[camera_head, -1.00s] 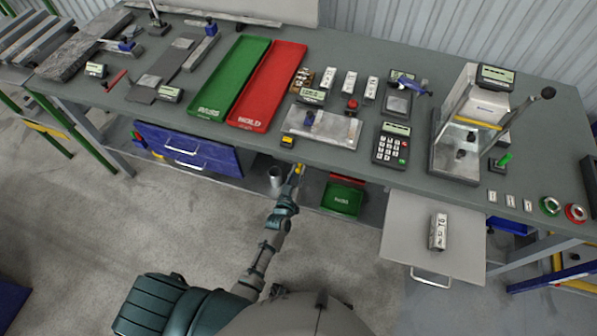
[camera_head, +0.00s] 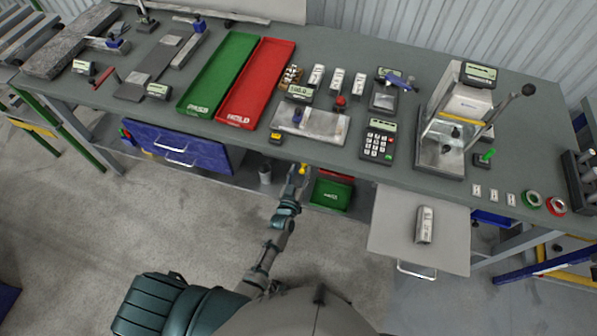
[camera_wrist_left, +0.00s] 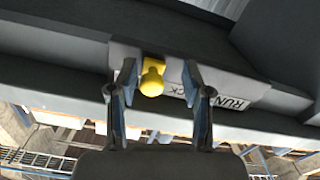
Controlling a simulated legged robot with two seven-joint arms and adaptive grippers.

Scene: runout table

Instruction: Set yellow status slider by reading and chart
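A yellow slider knob (camera_wrist_left: 151,82) stands out from a pale label strip (camera_wrist_left: 240,92) in the left wrist view. The strip carries dark letters, of which "RUN" and "CK" can be read. My left gripper (camera_wrist_left: 157,100) has its fingers apart, one on each side of the knob, with gaps showing. In the head view my left gripper (camera_head: 297,178) is below the table's front edge, at the yellow knob (camera_head: 303,170). My right gripper is not in view.
The grey table (camera_head: 225,137) runs across above my gripper. A blue drawer unit (camera_head: 180,150) is to the left, a green bin (camera_head: 330,194) close to the right. An open drawer (camera_head: 390,225) holding a pale block (camera_head: 424,224) juts out further right.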

